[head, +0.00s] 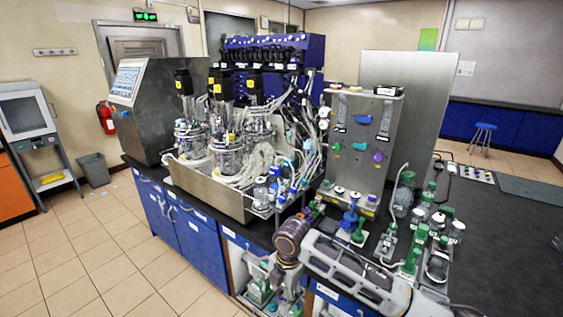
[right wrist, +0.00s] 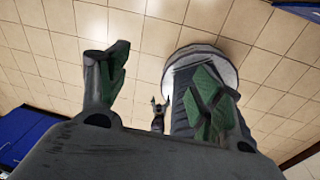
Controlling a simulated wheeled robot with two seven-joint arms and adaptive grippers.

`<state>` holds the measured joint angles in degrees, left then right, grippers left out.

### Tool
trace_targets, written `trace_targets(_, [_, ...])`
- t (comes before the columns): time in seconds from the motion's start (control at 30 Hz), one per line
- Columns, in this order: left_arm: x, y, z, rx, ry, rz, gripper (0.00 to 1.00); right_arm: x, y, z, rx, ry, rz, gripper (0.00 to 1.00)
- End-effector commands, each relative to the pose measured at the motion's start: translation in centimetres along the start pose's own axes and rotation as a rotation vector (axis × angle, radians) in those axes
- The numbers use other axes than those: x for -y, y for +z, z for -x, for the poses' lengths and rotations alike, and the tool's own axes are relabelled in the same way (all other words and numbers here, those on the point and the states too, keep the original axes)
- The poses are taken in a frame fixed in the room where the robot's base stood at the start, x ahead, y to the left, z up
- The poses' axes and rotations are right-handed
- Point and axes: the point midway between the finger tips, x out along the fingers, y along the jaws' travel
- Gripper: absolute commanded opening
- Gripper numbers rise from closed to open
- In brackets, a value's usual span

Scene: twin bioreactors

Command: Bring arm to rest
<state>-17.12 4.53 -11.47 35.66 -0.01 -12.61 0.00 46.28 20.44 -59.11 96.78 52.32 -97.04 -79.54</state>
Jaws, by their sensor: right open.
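My right arm reaches in from the lower right of the head view, in front of the black bench (head: 500,215). Its dark wrist is by the bench's front edge. My right gripper (head: 284,278) hangs below that wrist, small and partly hidden, so its fingers are hard to make out there. In the right wrist view the right gripper (right wrist: 155,85) is open, its two green-padded fingers spread wide. Nothing is held between them. Tiled floor lies beyond the fingers. My left gripper does not show clearly in either view.
Glass bioreactors (head: 226,150) stand in a steel tray on the bench. A steel panel (head: 362,140) with coloured knobs is behind my wrist. Several bottles (head: 437,260) with green and white caps stand close beside my forearm. Blue cabinets (head: 185,235) front the bench.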

Motion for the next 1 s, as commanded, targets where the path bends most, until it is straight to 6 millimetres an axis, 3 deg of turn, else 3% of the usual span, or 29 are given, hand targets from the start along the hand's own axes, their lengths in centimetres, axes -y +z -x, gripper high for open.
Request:
trace_targets(0.33, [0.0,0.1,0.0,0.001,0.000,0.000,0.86,-1.1,3.9,-7.7,-0.056,0.114,-0.401,0.66])
trace_targets(0.57, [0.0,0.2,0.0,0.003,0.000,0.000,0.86,0.1,6.8,-14.2,-0.078,0.173,-0.694,0.66])
trace_targets(0.77, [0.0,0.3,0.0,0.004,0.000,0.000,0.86,2.9,8.8,-20.4,-0.085,0.205,-0.939,0.66])
trace_targets(1.0, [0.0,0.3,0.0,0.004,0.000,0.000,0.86,8.3,10.0,-28.1,-0.075,0.226,-1.215,0.66])
